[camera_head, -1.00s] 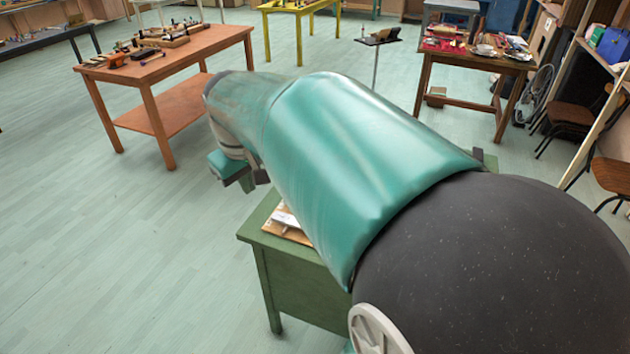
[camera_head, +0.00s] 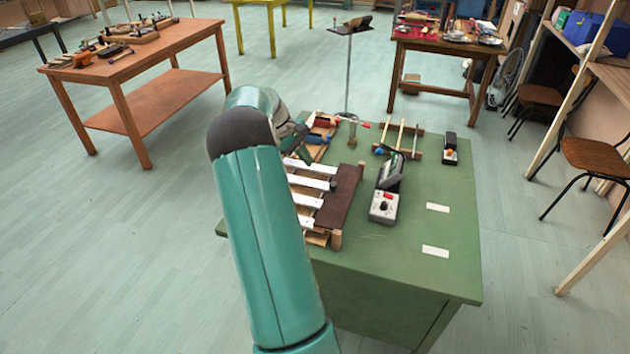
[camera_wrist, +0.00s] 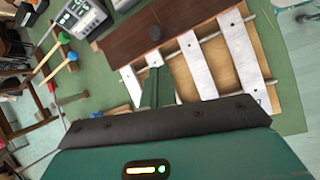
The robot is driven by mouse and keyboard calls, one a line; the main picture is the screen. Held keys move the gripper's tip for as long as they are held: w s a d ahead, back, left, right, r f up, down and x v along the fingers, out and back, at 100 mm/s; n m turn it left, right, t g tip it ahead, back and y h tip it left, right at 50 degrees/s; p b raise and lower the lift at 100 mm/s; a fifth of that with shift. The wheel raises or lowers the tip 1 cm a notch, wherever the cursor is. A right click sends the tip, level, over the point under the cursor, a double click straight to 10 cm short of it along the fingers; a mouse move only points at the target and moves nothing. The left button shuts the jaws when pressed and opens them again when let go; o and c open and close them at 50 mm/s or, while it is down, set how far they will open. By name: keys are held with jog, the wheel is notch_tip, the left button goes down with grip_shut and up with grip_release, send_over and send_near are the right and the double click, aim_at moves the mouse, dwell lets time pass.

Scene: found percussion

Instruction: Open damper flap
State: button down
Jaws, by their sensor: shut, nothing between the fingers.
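A metallophone with pale metal bars (camera_head: 310,184) on a wooden frame stands on the green table; its bars also show in the wrist view (camera_wrist: 205,75). A dark brown board (camera_head: 339,202), which looks like the damper flap, lies along the right ends of the bars. In the wrist view this flap (camera_wrist: 190,20) runs across the top, with a dark round knob (camera_wrist: 155,32) on it. My gripper (camera_wrist: 154,75) is shut and empty, its tips in front of the bars, short of the flap's knob. In the head view my arm hides the left part of the instrument.
The table's front right is mostly clear.

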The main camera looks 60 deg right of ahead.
jog(key=x, duration=1)
jog(key=shift+s+d+f, duration=0.1)
jog(key=shift+d+f, duration=0.1)
jog(key=shift+f, duration=0.2)
jog(key=shift+s+r+t, duration=0.25)
jog(key=shift+r+t, duration=0.3)
jog(key=shift+t, duration=0.05)
jog(key=s+r+t, duration=0.1)
jog(key=t, duration=0.1)
jog(key=s+r+t+y, duration=0.1)
jog(key=t, duration=0.1)
jog(key=s+r+t, duration=0.1)
jog(key=shift+s+d+r+t, duration=0.35)
jog(key=shift+s+r+t, duration=0.05)
jog(key=s+t, duration=0.1)
jog(key=t, duration=0.1)
jog(key=s+r+t, duration=0.1)
jog(key=shift+s+d+m+t+y, duration=0.25)
jog(key=shift+s+m+t+y, duration=0.05)
jog(key=shift+s+y, duration=0.1)
jog(key=shift+s+d+t+y, duration=0.2)
jog(key=shift+s+t, duration=0.9)
jog(key=shift+t, duration=0.05)
jog(key=shift+s+d+t+y, duration=0.15)
jog(key=shift+s+t+y, duration=0.05)
jog(key=shift+s+t, duration=0.95)
